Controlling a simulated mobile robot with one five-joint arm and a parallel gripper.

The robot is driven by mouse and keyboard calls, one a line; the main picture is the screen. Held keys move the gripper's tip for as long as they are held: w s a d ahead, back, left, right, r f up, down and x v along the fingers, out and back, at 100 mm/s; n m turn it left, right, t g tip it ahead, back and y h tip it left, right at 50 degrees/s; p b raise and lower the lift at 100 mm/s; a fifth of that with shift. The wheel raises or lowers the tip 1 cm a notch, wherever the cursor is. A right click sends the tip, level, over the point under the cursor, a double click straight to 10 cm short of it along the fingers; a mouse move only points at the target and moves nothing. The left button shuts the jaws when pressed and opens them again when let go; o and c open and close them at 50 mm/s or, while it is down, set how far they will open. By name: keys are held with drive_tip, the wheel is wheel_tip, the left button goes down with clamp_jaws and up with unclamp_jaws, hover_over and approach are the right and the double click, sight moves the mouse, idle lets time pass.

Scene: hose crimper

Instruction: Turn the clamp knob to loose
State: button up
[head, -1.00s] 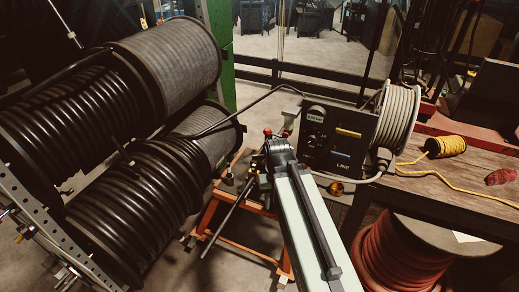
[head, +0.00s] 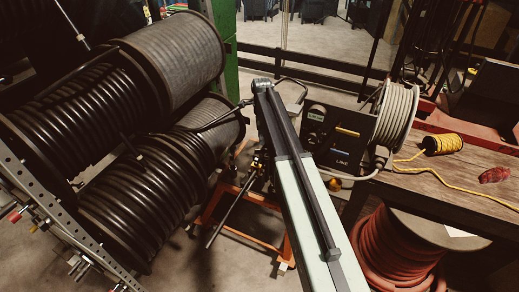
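My arm reaches up and away from the lower right, and its far joint (head: 262,86) stands over the middle of the scene. My gripper's fingers cannot be made out; the arm's far end hides them or they blend into the dark parts beside it. An orange stand (head: 238,228) is on the floor below, with dark metal parts and a long rod (head: 222,222) at its top left. My arm covers much of what is on the stand. I cannot make out the clamp knob or its setting.
A dark panel box (head: 340,138) and a grey hose reel (head: 397,115) are right of my arm. A wooden bench (head: 455,188) holds a yellow rope spool (head: 443,144). Large black hose reels (head: 150,200) fill the left. A red hose coil (head: 390,250) is at lower right.

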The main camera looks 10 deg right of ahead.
sight(261, 153)
wheel_tip(261, 153, down, 7)
drive_tip(key=b, duration=0.5)
drive_tip(key=shift+r+b, duration=0.1)
drive_tip(key=shift+b, duration=0.3)
drive_tip(key=shift+r, duration=0.1)
clamp_jaws()
drive_tip(key=shift+a, duration=0.3)
drive_tip(key=shift+d, duration=0.2)
